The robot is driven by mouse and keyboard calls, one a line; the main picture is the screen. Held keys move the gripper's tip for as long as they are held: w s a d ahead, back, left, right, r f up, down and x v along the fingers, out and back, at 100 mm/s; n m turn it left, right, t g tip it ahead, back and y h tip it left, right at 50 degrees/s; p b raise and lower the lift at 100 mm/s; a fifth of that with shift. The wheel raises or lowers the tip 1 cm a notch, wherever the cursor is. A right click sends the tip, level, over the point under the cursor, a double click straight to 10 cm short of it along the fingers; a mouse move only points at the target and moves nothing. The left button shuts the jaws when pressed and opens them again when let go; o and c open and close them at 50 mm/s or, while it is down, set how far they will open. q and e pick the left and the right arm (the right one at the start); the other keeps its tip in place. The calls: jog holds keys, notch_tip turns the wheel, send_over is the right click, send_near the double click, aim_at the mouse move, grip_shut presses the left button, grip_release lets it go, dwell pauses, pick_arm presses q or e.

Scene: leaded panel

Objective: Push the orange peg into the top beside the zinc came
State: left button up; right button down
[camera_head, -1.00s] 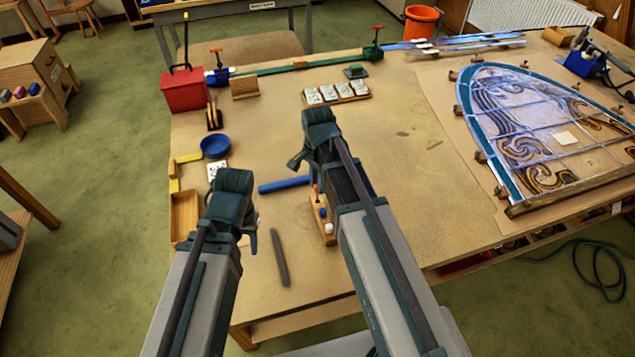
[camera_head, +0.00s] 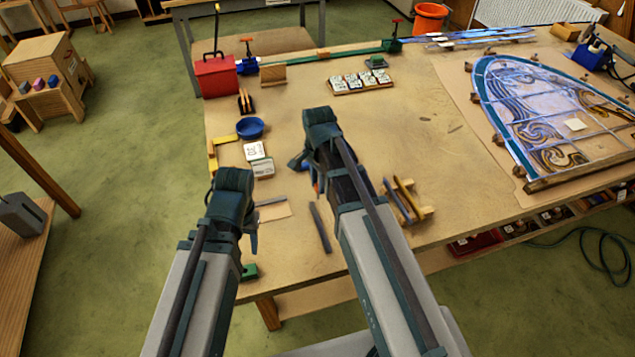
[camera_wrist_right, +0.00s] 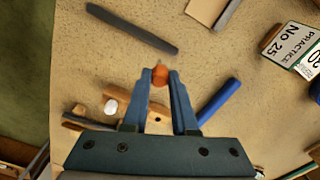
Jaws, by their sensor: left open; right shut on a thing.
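The orange peg (camera_wrist_right: 160,77) sits between the fingertips of my right gripper (camera_wrist_right: 161,73), which is shut on it above the bench top (camera_wrist_right: 232,72). In the head view a small red-orange bit (camera_head: 315,187) shows beside my right arm; most of that gripper's jaws are hidden. My left gripper (camera_head: 250,228) is open and empty over the front left of the bench. The leaded panel (camera_head: 545,125) lies at the right of the bench, apart from both grippers. Its rim is a teal strip (camera_head: 494,108); I cannot tell which strip is the zinc came.
In the wrist view a wooden block (camera_wrist_right: 122,106) with a white ball and a blue cylinder (camera_wrist_right: 219,100) lie near the gripper. A dark bar (camera_head: 320,228) lies near the front edge. A wooden rack (camera_head: 408,203) stands right of my right arm.

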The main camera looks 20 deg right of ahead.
pick_arm(q)
jog(key=shift+w+d, duration=0.1)
jog(key=shift+d, duration=0.1)
pick_arm(e)
jog(key=shift+w+d+f, duration=0.1)
jog(key=shift+d, duration=0.05)
pick_arm(q)
jog(key=shift+a+f, duration=0.1)
jog(key=shift+f, duration=0.05)
notch_tip(320, 180, down, 6)
jog(key=b, duration=0.5)
jog(key=shift+r+b, duration=0.25)
jog(key=shift+b, duration=0.1)
pick_arm(e)
notch_tip(320, 180, down, 6)
jog(key=shift+r, duration=0.2)
pick_arm(q)
jog(key=shift+f+b, duration=0.6)
pick_arm(e)
jog(key=shift+f, duration=0.6)
jog(key=c, duration=0.6)
grip_release()
pick_arm(q)
jog(key=shift+r, duration=0.1)
pick_arm(e)
jog(key=shift+r, duration=0.1)
